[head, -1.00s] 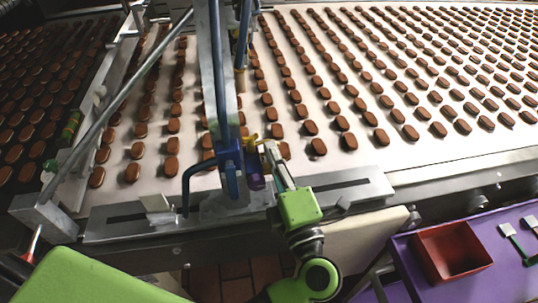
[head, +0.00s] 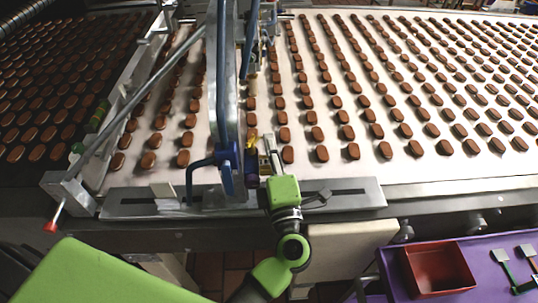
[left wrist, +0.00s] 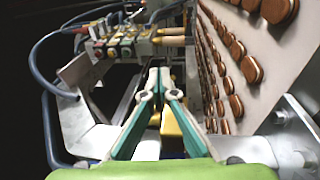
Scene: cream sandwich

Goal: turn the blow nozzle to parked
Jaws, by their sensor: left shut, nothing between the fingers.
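A blue bracket (head: 226,170) with a bent blue handle stands at the front edge of the conveyor. Beside it is a purple cylinder (head: 251,166) with a yellow part (head: 252,138) above it. I cannot tell for sure which of these is the blow nozzle. My left gripper (head: 268,140) is just right of the purple and yellow parts, its fingers pointing away over the belt. In the left wrist view its fingertips (left wrist: 159,80) are together and empty. A yellow piece (left wrist: 173,130) shows behind the fingers there, partly hidden. My right gripper is out of view.
The pale belt (head: 345,175) carries many brown sandwiches close to my fingers. A slotted metal plate (head: 350,193) runs along the front. A manifold with hoses (left wrist: 125,45) lies ahead in the wrist view. A red tray (head: 440,270) sits on a purple cart (head: 490,275).

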